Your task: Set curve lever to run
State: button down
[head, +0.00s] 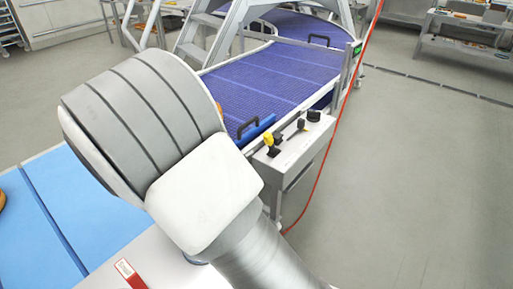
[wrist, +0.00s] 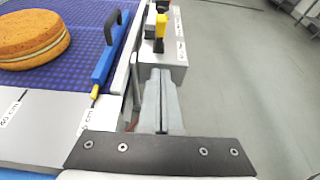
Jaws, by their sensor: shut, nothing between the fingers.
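A grey control box (head: 297,143) stands beside the blue belt and carries a yellow-tipped lever (head: 268,139), a slim dark lever (head: 301,124) and a black round knob (head: 313,116). Their labels are too small to read, so I cannot tell which is the curve lever. In the wrist view the yellow-tipped lever (wrist: 160,27) stands upright on the box (wrist: 172,55). My gripper (wrist: 161,73) is shut and empty, pointing at the near end of the box, with the yellow lever beyond its tips. In the head view my arm hides the gripper.
A blue belt (head: 255,82) runs left of the box, with a blue bar (wrist: 108,57) and its black handle (wrist: 112,25) along the edge. A round filled cake (wrist: 30,40) lies on the belt. The floor to the right is clear.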

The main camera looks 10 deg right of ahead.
jog(key=b, duration=0.1)
send_near(268, 143)
notch_tip(268, 143, down, 4)
jog(key=w+d, duration=0.1)
jog(key=w, duration=0.1)
jog(key=shift+w+d+r, duration=0.45)
jog(key=shift+w+d, duration=0.05)
jog(key=shift+d, duration=0.2)
jog(key=shift+w+d+r, duration=0.45)
jog(key=shift+w+d, duration=0.05)
jog(key=shift+d, duration=0.2)
